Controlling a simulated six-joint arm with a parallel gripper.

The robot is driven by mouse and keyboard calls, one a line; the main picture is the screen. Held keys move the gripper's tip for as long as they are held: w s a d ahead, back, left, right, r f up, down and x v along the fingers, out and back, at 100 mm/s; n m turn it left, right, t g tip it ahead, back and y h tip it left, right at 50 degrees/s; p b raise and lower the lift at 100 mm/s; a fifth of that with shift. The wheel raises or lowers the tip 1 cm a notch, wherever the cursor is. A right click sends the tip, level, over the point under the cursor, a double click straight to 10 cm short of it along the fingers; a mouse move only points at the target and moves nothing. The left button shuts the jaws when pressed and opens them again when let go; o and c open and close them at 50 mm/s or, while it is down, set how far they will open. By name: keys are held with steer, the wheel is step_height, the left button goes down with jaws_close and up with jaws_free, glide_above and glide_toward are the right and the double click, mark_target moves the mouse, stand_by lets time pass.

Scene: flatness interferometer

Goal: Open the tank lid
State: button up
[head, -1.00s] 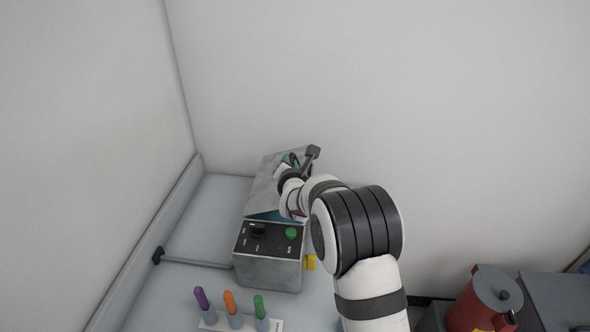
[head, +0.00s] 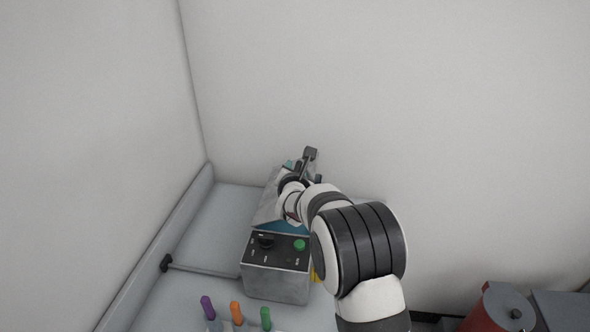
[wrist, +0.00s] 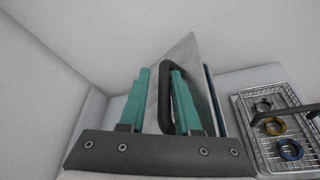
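The tank (head: 277,285) is a grey metal box with a dark control panel on top, in the head view. Its metal lid (head: 267,208) is tilted up steeply, with blue showing in the opening below. My gripper (head: 290,166) is at the raised lid, and my arm covers much of it. In the wrist view the lid (wrist: 184,55) stands between and behind the teal fingers of my gripper (wrist: 160,85). The lid's black handle (wrist: 167,100) lies between the spread fingers, close to the right one, with a gap to the left finger. Contact is unclear.
A wire basket (wrist: 282,158) with several rings is right in the wrist view. A rack with purple (head: 207,307), orange (head: 236,312) and green (head: 265,318) handles stands in front of the tank. A red container (head: 497,311) is at lower right. Walls rise left and behind.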

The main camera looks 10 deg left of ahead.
steer(key=v, duration=1.6)
steer(key=shift+w, duration=0.1)
